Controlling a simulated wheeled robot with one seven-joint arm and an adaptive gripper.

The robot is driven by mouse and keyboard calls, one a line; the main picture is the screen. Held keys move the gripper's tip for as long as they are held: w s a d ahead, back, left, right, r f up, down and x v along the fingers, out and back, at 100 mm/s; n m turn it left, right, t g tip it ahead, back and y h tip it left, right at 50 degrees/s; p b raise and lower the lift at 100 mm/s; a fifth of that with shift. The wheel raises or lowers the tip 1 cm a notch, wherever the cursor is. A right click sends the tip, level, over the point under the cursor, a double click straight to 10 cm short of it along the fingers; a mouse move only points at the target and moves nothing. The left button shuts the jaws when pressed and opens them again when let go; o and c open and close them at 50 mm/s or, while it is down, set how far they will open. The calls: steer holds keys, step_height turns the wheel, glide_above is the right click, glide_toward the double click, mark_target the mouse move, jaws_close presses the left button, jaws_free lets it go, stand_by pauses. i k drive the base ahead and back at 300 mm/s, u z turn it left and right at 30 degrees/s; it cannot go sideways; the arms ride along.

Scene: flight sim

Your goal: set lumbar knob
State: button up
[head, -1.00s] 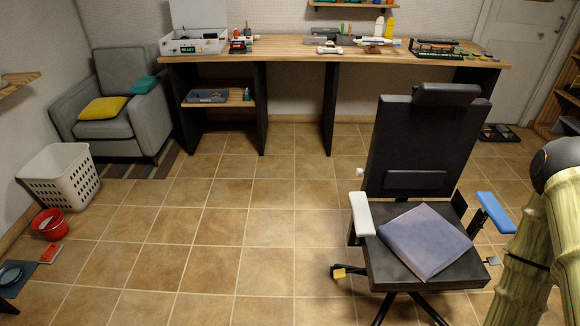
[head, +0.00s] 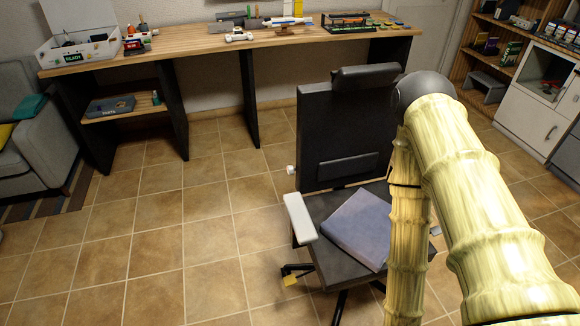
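A black office chair (head: 316,130) stands right of the middle in the head view, its backrest towards the workbench. A dark lumbar pad (head: 347,166) crosses the lower backrest. A small white knob (head: 291,170) sticks out at the left side of the backrest, level with the pad; it looks like the lumbar knob. A white armrest (head: 299,217) is on the left, and a grey-blue cushion (head: 358,228) lies on the seat. My bamboo-patterned arm covers the chair's right side. My gripper is not in view.
A long wooden workbench (head: 190,46) with several items runs along the back wall. A grey armchair (head: 40,140) is at the left edge. White cabinets (head: 525,115) stand at the right. The tiled floor (head: 160,235) left of the chair is clear.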

mark_target(291, 169)
steer(key=u, duration=1.55)
steer(key=i, duration=3.7)
steer(key=z, duration=4.05)
